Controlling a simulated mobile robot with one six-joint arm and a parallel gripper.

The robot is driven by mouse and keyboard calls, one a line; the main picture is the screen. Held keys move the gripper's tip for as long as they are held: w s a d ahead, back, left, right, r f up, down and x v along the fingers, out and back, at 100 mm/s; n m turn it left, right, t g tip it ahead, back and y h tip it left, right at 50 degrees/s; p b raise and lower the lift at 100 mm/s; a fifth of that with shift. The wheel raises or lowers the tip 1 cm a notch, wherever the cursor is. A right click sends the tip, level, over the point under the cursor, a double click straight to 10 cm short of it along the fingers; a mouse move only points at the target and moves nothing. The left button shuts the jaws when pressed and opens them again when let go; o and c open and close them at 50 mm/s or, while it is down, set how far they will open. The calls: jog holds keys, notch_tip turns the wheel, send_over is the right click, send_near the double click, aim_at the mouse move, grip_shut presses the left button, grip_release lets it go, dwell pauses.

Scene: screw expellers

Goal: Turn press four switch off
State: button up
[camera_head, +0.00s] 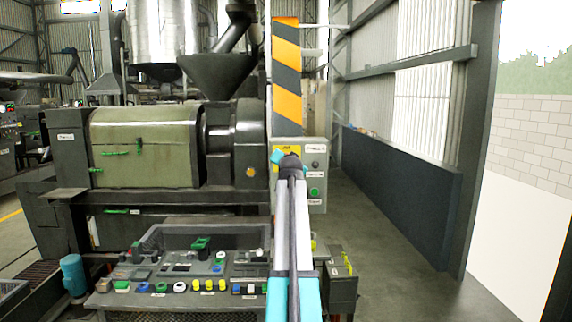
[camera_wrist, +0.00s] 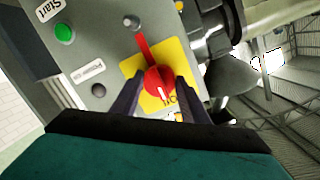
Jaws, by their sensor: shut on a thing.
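The switch is a red rotary knob (camera_wrist: 158,80) on a yellow plate (camera_wrist: 180,56), on a grey control box. In the wrist view my gripper (camera_wrist: 157,84) has one dark finger on each side of the knob and is shut on it. A red bar runs from the knob towards the upper left of that picture. In the head view the grey control box (camera_head: 316,160) stands right of the press, and my gripper (camera_head: 288,156) reaches its left part. The knob is hidden there behind my gripper.
A green button (camera_wrist: 64,34) with a Start label sits on the same box. The green-grey press (camera_head: 145,150) stands to the left. A console with several coloured buttons (camera_head: 180,286) is below. The floor (camera_head: 385,235) to the right is clear up to a dark low wall (camera_head: 400,185).

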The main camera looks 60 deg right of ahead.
jog(key=shift+d+r, duration=0.15)
jog(key=shift+r, duration=0.05)
jog(key=o, duration=1.1)
jog(key=shift+d+f, duration=0.1)
jog(key=shift+f, duration=0.1)
jog(key=shift+a, duration=0.2)
jog(key=shift+b+v, duration=1.2)
jog(key=shift+v, duration=5.7)
